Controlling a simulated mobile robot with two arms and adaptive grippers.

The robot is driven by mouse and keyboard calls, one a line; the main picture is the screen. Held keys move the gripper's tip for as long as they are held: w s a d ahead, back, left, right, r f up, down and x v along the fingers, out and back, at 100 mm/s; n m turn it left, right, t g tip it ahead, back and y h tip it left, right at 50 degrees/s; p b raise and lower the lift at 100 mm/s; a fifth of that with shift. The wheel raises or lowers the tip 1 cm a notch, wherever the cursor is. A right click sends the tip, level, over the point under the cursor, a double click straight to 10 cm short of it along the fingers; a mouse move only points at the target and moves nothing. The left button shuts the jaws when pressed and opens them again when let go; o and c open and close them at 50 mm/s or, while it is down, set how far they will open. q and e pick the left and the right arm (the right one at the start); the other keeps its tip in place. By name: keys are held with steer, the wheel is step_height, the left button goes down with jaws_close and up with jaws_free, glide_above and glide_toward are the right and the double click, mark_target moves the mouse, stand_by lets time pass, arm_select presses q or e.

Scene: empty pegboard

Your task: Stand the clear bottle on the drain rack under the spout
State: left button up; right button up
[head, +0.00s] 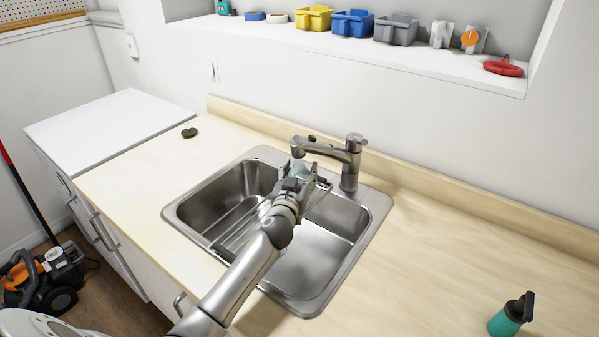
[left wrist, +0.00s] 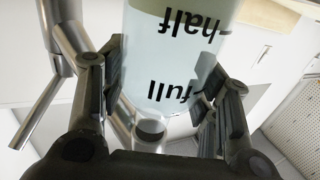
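The clear bottle (left wrist: 165,60) fills the middle of the left wrist view, with "half" and "full" printed on it upside down in that picture. In the head view only a pale bit of it shows at my left gripper (head: 298,180). The finger pads lie against both sides of the bottle, so the gripper looks shut on it. The spout (head: 318,148) is right above the gripper in the head view. The drain rack (head: 240,222) lies in the left basin of the sink. The bottle's base is hidden, so I cannot tell whether it touches the rack. My right gripper is not in view.
The steel sink (head: 328,290) has an empty right basin. A teal bottle with a black top (head: 511,315) is on the counter (head: 450,255) at right. A small dark object (head: 189,132) lies at left. A shelf (head: 430,62) holds bins and small items. The right counter is mostly free.

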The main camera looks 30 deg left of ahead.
arm_select(q)
steer(key=shift+o, duration=1.1)
steer(key=shift+s+r, duration=0.1)
steer(key=shift+r, duration=0.2)
steer(key=b+v, duration=0.1)
steer(key=v, duration=1.1)
steer(key=shift+b, duration=0.35)
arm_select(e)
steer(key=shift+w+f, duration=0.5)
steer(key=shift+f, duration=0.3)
